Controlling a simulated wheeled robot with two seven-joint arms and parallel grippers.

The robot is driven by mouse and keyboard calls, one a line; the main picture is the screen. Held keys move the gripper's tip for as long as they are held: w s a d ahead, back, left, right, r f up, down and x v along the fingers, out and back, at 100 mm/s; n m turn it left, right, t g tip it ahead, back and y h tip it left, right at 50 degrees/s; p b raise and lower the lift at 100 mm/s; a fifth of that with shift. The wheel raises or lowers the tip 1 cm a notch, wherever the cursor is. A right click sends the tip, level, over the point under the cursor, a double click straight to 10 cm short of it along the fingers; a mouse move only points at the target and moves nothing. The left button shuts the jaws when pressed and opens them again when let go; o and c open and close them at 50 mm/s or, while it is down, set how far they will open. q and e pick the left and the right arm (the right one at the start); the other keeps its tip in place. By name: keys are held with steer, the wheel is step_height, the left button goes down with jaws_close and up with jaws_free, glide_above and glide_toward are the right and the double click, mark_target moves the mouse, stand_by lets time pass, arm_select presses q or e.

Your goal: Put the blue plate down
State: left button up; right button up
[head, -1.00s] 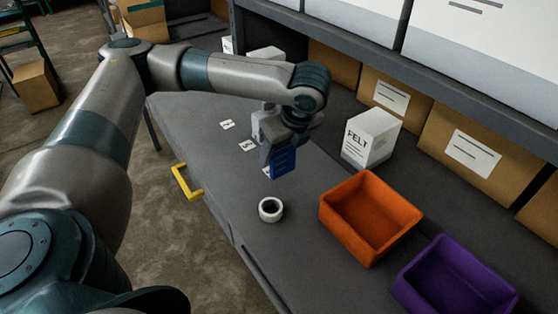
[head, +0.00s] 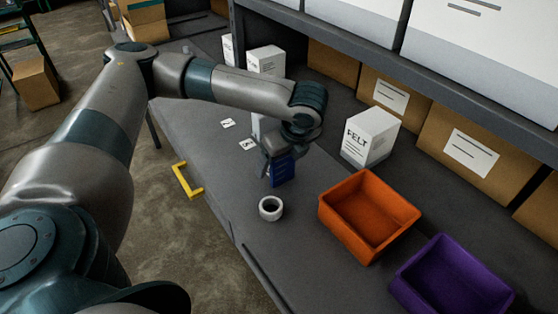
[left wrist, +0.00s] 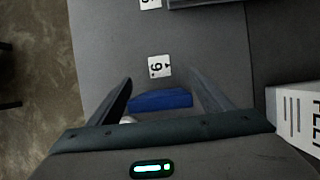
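The blue plate (head: 284,170) hangs on edge, roughly upright, below my left wrist over the grey bench. My left gripper (head: 275,168) is shut on it. In the left wrist view the blue plate (left wrist: 160,100) spans between the two fingers of the left gripper (left wrist: 161,90). Its lower edge is close to the bench top; I cannot tell whether it touches. My right gripper is in neither view.
A white tape roll (head: 270,208) lies just in front of the plate. An orange bin (head: 340,222) and a purple bin (head: 415,290) stand to the right. A white FELT box (head: 370,138) stands behind.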

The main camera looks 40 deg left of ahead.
arm_select(q)
steer(key=shift+d+r, duration=0.15)
steer(key=shift+r, duration=0.35)
steer(key=b+v, duration=0.2)
steer(key=v, duration=0.9)
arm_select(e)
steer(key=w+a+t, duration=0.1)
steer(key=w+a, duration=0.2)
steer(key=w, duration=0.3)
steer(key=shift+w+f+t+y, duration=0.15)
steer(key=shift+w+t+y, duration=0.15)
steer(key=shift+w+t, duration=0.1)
arm_select(q)
steer(key=shift+s+r, duration=0.1)
steer(key=shift+r, duration=0.05)
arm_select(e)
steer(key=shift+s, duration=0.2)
